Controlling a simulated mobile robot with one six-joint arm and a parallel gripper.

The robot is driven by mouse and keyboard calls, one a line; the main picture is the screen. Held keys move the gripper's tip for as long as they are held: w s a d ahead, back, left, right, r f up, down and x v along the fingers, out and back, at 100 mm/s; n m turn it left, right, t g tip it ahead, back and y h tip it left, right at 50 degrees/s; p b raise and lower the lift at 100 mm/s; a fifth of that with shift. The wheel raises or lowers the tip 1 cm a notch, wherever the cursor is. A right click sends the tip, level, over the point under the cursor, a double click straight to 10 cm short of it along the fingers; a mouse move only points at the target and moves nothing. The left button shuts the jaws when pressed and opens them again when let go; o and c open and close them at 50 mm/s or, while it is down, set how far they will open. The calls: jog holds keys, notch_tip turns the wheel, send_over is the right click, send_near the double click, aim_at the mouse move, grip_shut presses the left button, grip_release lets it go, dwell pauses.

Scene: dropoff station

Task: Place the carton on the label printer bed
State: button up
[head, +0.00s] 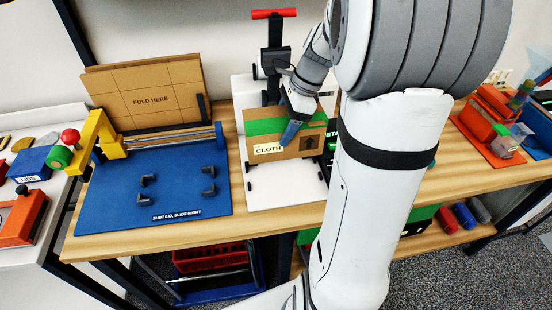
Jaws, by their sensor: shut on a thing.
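The carton (261,149) is a brown box with a green band and a white label reading "CLOTH". It is in the middle of the head view, at the white bed of the label printer (262,194). My gripper (289,133) is shut on the carton at its front right side. The printer has a dark upright column with a red handle (274,14) on top, behind the carton. I cannot tell whether the carton touches the bed. My arm hides the area right of the printer.
Left of the printer lies a blue mat (150,185) with black corner stops and a yellow-handled lever. A "FOLD HERE" board (148,98) stands behind it. Orange equipment (492,125) sits at the far right of the wooden table. A white side table (28,240) stands at left.

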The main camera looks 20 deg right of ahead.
jog(key=shift+w+d+f, duration=0.1)
jog(key=shift+w+f, duration=0.05)
jog(key=shift+f, duration=0.15)
notch_tip(320, 180, down, 6)
jog(key=shift+w+r, duration=0.1)
jog(key=shift+f, duration=1.75)
jog(key=shift+f, duration=0.1)
jog(key=o, duration=1.1)
jog(key=shift+c, duration=0.2)
